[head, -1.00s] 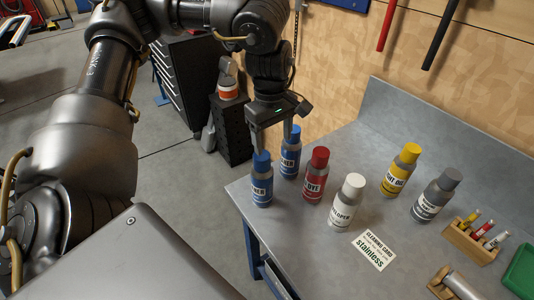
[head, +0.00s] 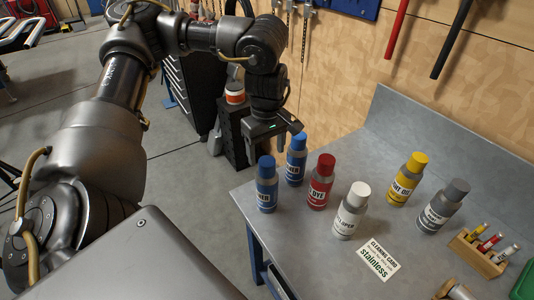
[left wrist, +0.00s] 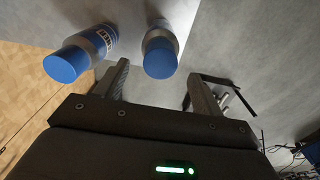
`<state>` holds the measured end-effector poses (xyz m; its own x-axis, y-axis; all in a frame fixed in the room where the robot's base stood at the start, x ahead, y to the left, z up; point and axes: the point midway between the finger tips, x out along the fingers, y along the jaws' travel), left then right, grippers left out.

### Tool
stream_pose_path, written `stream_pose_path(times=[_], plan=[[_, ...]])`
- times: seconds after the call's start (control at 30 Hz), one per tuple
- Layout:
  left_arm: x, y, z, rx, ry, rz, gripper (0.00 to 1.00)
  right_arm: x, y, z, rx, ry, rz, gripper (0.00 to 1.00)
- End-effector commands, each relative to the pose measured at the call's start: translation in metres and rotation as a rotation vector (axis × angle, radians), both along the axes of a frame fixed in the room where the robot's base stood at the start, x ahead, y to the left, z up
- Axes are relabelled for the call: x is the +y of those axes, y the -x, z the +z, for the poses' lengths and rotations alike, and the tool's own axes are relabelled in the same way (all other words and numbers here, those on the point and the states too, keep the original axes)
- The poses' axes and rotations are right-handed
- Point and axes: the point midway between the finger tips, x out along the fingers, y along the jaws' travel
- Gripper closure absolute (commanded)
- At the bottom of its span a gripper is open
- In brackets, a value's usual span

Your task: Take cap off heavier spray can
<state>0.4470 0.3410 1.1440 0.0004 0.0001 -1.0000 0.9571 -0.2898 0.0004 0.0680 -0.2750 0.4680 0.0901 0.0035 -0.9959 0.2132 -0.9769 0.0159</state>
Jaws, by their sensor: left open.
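Two capped blue spray cans stand upright at the table's left corner: the front blue can (head: 266,188) and the back blue can (head: 296,162). Both wear blue caps; weight cannot be told by sight. My left gripper (head: 265,146) is open and empty, just behind and above them. In the left wrist view the open fingers (left wrist: 160,70) point toward the cans; one blue cap (left wrist: 160,57) shows between the fingertips and another (left wrist: 67,64) lies outside the left finger. Neither cap appears gripped. My right gripper is not in view.
A red can (head: 320,184), white-capped can (head: 350,213), yellow can (head: 407,181) and grey can (head: 441,208) stand to the right. A "stainless" card (head: 378,261) lies in front. A wooden rack (head: 478,252) holds small tubes. The table (head: 310,245) is clear at front left.

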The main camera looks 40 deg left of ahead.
Motion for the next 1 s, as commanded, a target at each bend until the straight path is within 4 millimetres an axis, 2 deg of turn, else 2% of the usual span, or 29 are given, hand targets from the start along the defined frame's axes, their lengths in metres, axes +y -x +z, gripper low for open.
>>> stream_pose_path(times=[0.4,0.7,0.77,1.0], plan=[[-0.002,0.001,-0.044,0.004,0.000,0.001,0.31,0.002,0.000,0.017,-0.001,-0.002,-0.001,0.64],[-0.002,0.001,-0.051,0.001,0.000,0.001,0.31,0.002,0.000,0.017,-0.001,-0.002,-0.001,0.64],[-0.002,0.001,-0.051,0.001,0.000,0.001,0.37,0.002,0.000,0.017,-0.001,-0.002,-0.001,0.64],[-0.002,0.001,-0.051,0.001,0.000,0.001,0.68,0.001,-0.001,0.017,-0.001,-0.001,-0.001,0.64]])
